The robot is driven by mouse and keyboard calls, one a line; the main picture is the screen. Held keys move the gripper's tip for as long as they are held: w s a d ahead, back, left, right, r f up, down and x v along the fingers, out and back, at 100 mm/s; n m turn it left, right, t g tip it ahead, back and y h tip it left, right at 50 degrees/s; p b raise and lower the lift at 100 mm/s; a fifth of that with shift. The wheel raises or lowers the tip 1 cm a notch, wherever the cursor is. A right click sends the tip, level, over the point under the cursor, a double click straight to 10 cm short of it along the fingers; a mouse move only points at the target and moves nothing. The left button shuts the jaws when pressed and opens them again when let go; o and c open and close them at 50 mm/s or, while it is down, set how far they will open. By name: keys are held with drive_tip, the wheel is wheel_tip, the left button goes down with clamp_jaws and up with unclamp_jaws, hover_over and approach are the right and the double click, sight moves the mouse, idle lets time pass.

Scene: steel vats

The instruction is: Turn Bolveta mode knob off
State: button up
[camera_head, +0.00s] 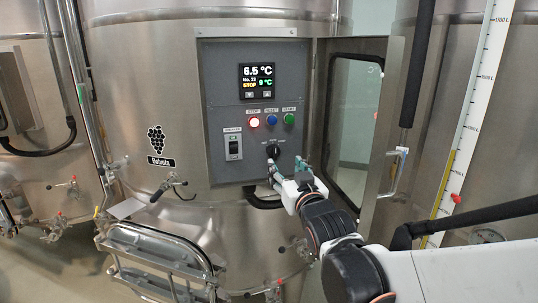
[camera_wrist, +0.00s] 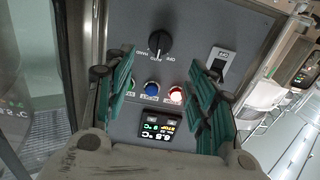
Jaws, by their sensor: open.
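The black mode knob (camera_head: 273,151) sits low on the grey control panel of the vat marked Bolveta. In the wrist view, which shows the panel upside down, the knob (camera_wrist: 160,43) has small OFF, AUTO and HAND labels beside it. Its handle looks roughly upright, toward the middle AUTO label. My gripper (camera_head: 281,169) is open just below and in front of the knob. In the wrist view the green-padded fingers of my gripper (camera_wrist: 160,65) stand apart on either side, with nothing between them and no visible contact with the knob.
Above the knob are a lit red button (camera_head: 254,122), a blue button (camera_head: 271,120), a green button (camera_head: 289,119) and a display (camera_head: 257,80). A switch (camera_head: 233,147) is at left. The open panel door (camera_head: 393,110) stands to the right.

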sight(276, 153)
drive_tip(key=x, duration=0.9)
drive_tip(key=shift+w+p, duration=0.25)
drive_tip(key=shift+p, duration=0.15)
drive_tip(key=c, duration=1.1)
